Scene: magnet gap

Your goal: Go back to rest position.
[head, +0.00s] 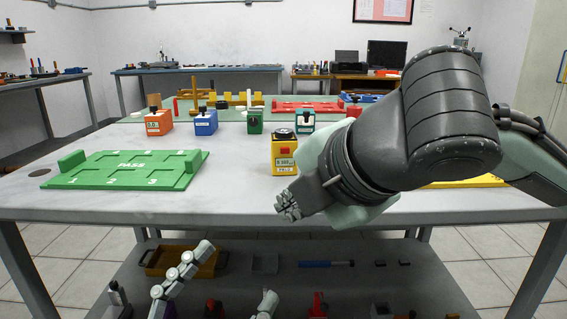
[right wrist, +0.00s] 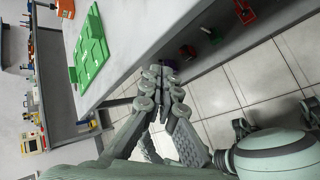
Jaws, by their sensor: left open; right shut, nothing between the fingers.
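My left gripper (head: 222,275) shows at the bottom of the head view, low in front of the table. Its two fingers are spread apart with nothing between them. My right arm comes in from the right over the table in the head view, and its gripper (head: 288,207) is near the table's front edge. In the right wrist view the right gripper (right wrist: 161,76) has its fingers together and holds nothing. My right arm hides part of the table's right side.
A grey table (head: 240,195) holds a green PASS tray (head: 125,169), a yellow block (head: 284,152), and orange (head: 158,122), blue (head: 205,122) and green (head: 254,122) blocks. A lower shelf (head: 300,285) carries a brown tray (head: 180,261) and small parts.

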